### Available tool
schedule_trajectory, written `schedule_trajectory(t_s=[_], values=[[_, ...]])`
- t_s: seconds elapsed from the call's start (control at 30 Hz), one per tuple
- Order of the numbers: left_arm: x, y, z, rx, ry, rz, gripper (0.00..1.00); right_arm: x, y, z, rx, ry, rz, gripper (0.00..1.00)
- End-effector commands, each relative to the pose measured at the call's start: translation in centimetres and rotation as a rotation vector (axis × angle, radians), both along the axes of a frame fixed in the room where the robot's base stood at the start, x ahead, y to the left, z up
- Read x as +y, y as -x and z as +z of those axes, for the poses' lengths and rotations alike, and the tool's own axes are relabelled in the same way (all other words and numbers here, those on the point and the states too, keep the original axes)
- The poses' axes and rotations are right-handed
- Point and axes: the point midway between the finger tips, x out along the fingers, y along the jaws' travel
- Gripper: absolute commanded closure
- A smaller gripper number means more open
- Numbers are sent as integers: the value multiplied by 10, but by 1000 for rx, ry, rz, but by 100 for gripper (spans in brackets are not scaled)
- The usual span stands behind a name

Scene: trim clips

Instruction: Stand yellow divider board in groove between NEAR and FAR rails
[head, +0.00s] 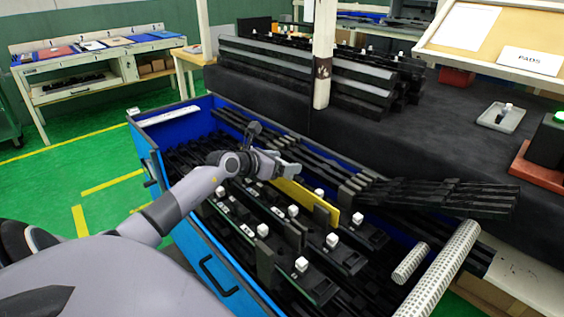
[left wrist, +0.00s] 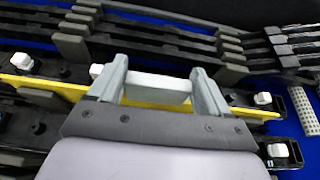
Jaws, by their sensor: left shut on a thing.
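The yellow divider board (head: 312,203) is a long thin strip in the blue bin, among black rails. It also shows in the left wrist view (left wrist: 40,87), running across behind my gripper. My left gripper (head: 288,171) is at the board's upper-left part in the head view. In the left wrist view its two fingers (left wrist: 158,86) are shut on a pale block along the board. Black rails with white knobs (head: 278,238) lie on either side of the board. I cannot read NEAR or FAR marks, and the board's lower edge and the groove are hidden. My right gripper is not in view.
The blue bin (head: 160,117) has long black strips (head: 430,198) lying across its far right side. Perforated pale cylinders (head: 440,270) are at its right end. A dark-covered bench (head: 400,145) stands behind. Green floor (head: 100,150) is open on the left.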

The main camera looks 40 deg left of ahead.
Motion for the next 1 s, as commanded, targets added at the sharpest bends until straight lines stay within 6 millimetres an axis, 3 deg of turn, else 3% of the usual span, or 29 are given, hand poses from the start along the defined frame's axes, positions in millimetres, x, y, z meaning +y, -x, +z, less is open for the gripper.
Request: schedule_trajectory(t_s=[0.57,0.6,0.63,1.0], values=[[0,0,-15,-1,-1,1,69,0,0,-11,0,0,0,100],[0,0,-13,-2,-1,1,9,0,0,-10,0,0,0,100],[0,0,-13,-2,-1,1,0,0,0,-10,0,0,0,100],[0,0,-14,0,-1,1,0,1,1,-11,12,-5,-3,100]])
